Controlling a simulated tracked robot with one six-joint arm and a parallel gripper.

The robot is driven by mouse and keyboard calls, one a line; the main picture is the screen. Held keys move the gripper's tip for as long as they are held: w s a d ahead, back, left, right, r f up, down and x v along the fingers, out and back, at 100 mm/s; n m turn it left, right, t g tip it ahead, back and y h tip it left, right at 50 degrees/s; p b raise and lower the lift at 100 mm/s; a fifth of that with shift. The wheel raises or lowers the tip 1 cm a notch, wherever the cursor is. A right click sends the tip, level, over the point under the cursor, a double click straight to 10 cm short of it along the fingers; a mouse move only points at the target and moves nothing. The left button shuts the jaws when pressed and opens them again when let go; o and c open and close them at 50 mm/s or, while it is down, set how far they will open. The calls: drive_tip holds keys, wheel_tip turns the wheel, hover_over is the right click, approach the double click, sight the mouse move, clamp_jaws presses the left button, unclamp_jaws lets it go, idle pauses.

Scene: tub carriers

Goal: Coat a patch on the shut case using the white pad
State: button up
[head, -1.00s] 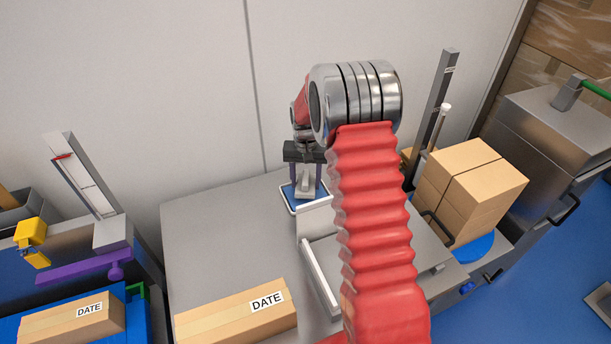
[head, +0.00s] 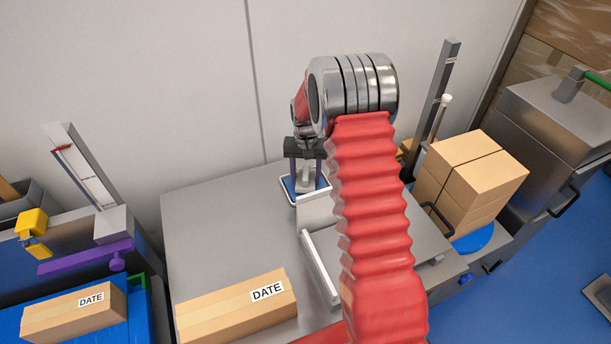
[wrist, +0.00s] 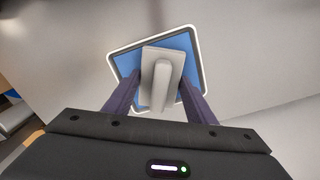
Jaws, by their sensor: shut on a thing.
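The white pad (wrist: 162,75) is a pale flat block with a raised grip bar, seen in the wrist view over a blue tray (wrist: 125,68) with a white rim. It also shows small in the head view (head: 304,182). My gripper (head: 305,172) points down there, with purple fingers (wrist: 162,92) on both sides of the pad's grip, shut on it. I cannot tell whether the pad touches the tray. A shut, taped brown case (head: 225,312) with a DATE label lies at the front of the grey table, left of and nearer than my gripper.
Another DATE case (head: 60,318) lies on a blue surface at left, near a purple bar (head: 85,260). A pale upright plate and rail (head: 320,268) stand right of the tray. Stacked cartons (head: 470,185) stand at right. The grey table (head: 225,235) is clear between case and tray.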

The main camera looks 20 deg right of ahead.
sight(306, 172)
drive_tip(key=shift+f, duration=0.55)
idle(1.9)
drive_tip(key=shift+r, duration=0.1)
drive_tip(key=shift+r, duration=3.5)
wheel_tip(306, 172, up, 14)
drive_tip(key=s+a+f+n, duration=0.2)
drive_tip(key=s+a+f, duration=0.1)
drive_tip(key=a, duration=0.3)
drive_tip(key=s+a+f+n, duration=0.2)
drive_tip(key=a+f+n, duration=0.1)
drive_tip(key=a, duration=0.3)
drive_tip(key=shift+s+a+f, duration=0.35)
drive_tip(key=shift+s+f, duration=0.05)
